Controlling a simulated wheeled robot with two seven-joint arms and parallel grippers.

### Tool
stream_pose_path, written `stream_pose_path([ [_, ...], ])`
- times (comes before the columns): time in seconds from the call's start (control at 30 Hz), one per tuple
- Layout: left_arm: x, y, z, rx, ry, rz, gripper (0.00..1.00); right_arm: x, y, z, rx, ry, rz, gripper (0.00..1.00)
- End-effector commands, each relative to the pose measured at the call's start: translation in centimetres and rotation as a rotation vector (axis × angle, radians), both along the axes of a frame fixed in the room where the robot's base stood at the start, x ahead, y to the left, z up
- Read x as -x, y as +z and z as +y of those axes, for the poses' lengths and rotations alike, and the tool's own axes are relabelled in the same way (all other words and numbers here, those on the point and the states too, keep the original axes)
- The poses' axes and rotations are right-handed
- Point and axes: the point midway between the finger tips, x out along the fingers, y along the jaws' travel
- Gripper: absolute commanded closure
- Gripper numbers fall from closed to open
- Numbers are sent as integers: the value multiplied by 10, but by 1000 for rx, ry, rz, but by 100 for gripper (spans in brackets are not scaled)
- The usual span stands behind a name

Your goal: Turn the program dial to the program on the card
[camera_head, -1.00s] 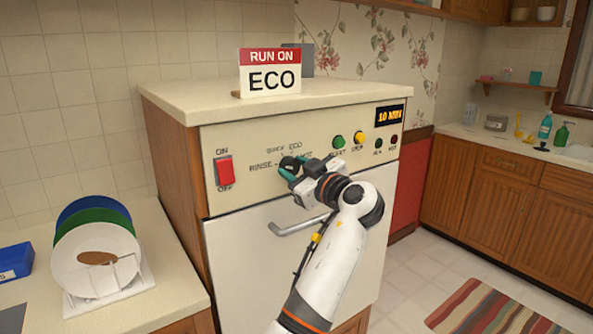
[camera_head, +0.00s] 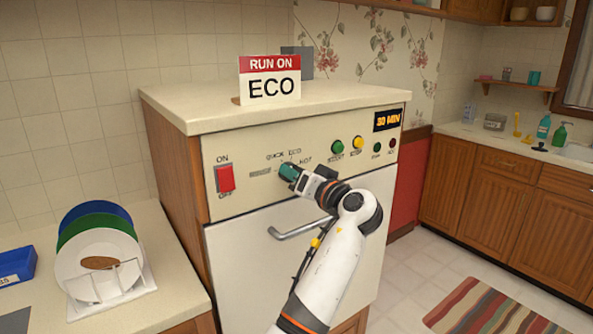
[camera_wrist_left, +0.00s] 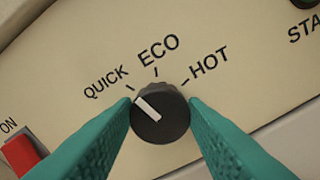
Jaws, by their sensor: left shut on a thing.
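The card (camera_head: 270,82) on top of the machine reads "RUN ON ECO". The black program dial (camera_wrist_left: 162,112) shows in the left wrist view, with its white pointer line aimed up and left, toward the QUICK mark. The ECO mark is above the dial and HOT is to its upper right. My left gripper (camera_wrist_left: 160,108) is shut on the dial, one teal finger on each side. In the head view the left gripper (camera_head: 287,171) hides the dial. The display (camera_head: 387,120) appears to read 30 MIN. My right gripper is out of view.
A red ON/OFF switch (camera_head: 225,178) is left of the dial. Green (camera_head: 337,147) and yellow (camera_head: 357,142) buttons are to its right. The door handle (camera_head: 298,228) runs below. A plate rack (camera_head: 112,305) stands on the left counter.

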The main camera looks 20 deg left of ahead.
Motion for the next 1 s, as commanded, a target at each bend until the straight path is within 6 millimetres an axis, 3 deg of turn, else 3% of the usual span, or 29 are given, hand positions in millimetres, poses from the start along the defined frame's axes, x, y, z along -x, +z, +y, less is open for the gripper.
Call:
stream_pose_path([
  [0.6, -1, 5, 0, -328, -1, 408, 84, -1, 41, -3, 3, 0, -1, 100],
  [1.0, -2, 3, -1, -418, -1, 520, 84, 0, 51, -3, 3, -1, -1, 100],
])
